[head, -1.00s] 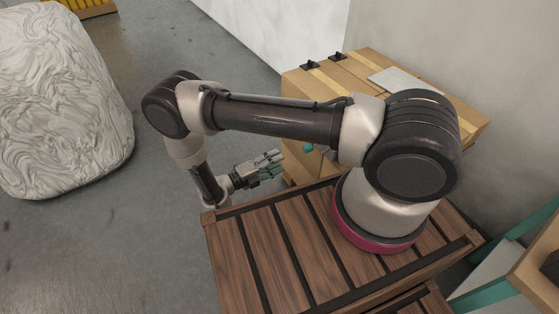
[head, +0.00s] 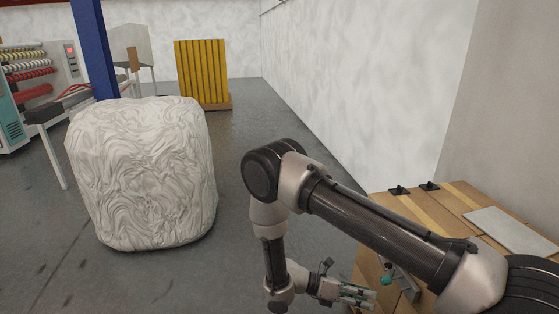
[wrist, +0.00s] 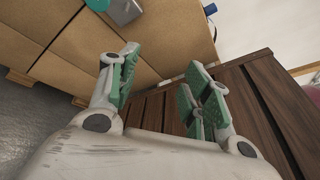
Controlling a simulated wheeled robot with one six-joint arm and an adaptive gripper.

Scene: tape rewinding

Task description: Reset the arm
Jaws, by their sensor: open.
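My gripper (head: 357,293) is at the lower middle right of the head view, beside the wooden workbench. It also shows in the wrist view (wrist: 163,88), with its green-padded fingers spread apart and nothing between them. My arm is bent, with its elbow raised and its forearm hanging down. A metal piece with a teal knob (head: 386,280) on the side of the bench is just to the right of the fingers in the head view.
The wooden workbench (head: 440,200) carries black clamps and a grey plate (head: 510,231). A large white crumpled bale (head: 145,175) stands on the floor at left. A yellow slatted panel (head: 201,73), a blue post (head: 92,50) and a machine with coloured coils (head: 28,72) are behind. Grey floor lies open between.

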